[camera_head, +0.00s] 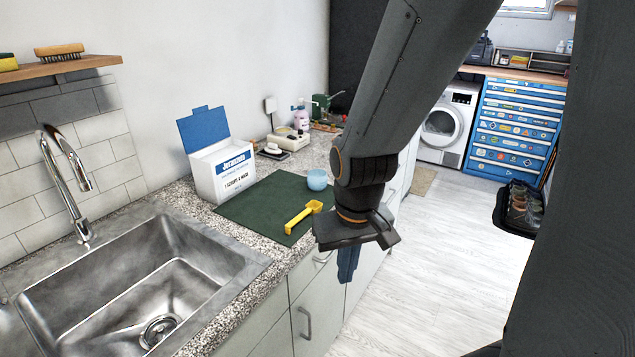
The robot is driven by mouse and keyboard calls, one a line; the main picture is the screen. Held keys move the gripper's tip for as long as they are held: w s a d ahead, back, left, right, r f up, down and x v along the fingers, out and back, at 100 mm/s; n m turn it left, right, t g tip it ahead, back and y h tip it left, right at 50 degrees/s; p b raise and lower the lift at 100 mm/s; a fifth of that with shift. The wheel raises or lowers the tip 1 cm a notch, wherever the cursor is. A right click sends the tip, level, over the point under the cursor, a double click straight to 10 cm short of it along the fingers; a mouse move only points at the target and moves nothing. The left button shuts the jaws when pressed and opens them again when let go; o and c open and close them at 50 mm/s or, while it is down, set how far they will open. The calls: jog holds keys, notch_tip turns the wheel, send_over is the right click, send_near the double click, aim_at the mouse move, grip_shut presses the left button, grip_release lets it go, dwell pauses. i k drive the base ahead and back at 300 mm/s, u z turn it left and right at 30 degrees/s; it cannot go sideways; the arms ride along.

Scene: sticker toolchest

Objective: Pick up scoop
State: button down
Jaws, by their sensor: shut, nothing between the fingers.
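A yellow scoop (303,215) lies on a dark green mat (245,208) on the counter, near the counter's front edge. Its bowl end points to the back right and its handle to the front left. My gripper (347,270) hangs to the right of the scoop, past the counter's front edge in this view. Its blue fingers point down, are shut and hold nothing. The scoop is in full view and apart from the gripper.
A light blue bowl (317,180) stands on the mat behind the scoop. A white box with a blue lid (222,168) stands at the mat's back left. A steel sink (140,275) is at the left. Cabinet fronts (318,300) lie below the counter, with open floor (440,270) to the right.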

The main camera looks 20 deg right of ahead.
aim_at(314, 206)
jog(key=z, duration=0.45)
jog(key=k, duration=0.55)
jog(key=z, duration=1)
jog(key=i, duration=0.9)
jog(key=u, duration=0.8)
jog(key=i, duration=0.4)
jog(key=u, duration=0.35)
